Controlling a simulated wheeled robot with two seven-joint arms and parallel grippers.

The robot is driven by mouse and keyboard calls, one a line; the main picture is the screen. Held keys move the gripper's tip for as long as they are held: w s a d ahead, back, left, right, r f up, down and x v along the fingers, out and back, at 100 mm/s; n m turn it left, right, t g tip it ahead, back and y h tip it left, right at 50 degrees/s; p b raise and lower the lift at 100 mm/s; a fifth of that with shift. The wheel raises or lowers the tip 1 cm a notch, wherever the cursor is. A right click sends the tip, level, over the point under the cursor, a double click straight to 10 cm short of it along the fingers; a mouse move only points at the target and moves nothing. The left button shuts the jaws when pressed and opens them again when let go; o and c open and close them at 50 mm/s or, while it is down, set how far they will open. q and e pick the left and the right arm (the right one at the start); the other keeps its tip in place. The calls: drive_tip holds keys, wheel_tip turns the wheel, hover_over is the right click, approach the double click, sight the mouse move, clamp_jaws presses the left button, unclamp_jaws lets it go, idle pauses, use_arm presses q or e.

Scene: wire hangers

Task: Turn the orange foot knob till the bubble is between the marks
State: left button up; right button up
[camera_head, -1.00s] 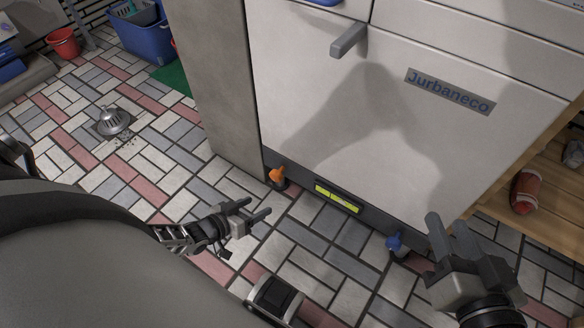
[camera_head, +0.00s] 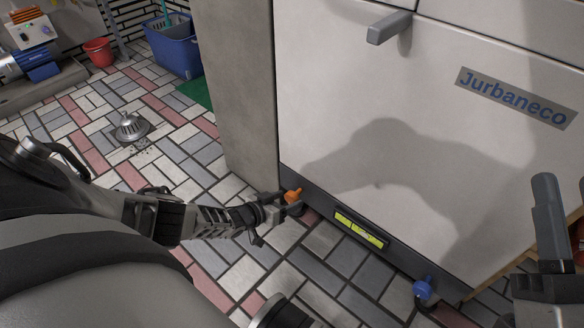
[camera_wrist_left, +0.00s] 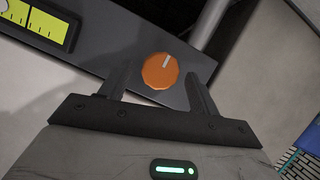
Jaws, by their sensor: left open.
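The orange foot knob (camera_head: 292,196) is at the bottom left corner of the white appliance. In the left wrist view the orange knob (camera_wrist_left: 160,71) shows a pale mark near its top. My left gripper (camera_head: 285,203) is open at the knob, and in the wrist view its fingers (camera_wrist_left: 158,88) stand on either side of it with gaps. The yellow-green level vial (camera_head: 360,230) sits on the dark plinth. In the wrist view the vial (camera_wrist_left: 38,22) is cut off, with a pale round bubble near its upper left end. My right gripper (camera_head: 560,225) is at the right edge, partly cut off.
A blue foot knob (camera_head: 422,289) is at the plinth's right end. A grey wall panel (camera_head: 235,95) stands left of the appliance (camera_head: 400,110). A metal floor drain (camera_head: 131,128), red bucket (camera_head: 98,52) and blue bin (camera_head: 174,46) are farther left on open tiles.

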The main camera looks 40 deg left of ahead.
use_arm(q)
drive_tip(key=b+x, duration=0.1)
drive_tip(key=x, duration=0.1)
drive_tip(key=shift+w+f, duration=0.2)
drive_tip(key=shift+w, duration=0.2)
use_arm(e)
drive_tip(key=r+n+y, duration=0.1)
drive_tip(key=s+r+n+y, duration=0.1)
drive_tip(key=n, duration=0.1)
drive_tip(key=r+n+y, duration=0.1)
drive_tip(key=n+y, duration=0.1)
drive_tip(key=shift+s+a+r, duration=0.1)
drive_tip(key=shift+s+a, duration=0.05)
drive_tip(key=shift+s, duration=0.15)
use_arm(q)
drive_tip(key=c, duration=1)
drive_tip(key=shift+o, duration=0.2)
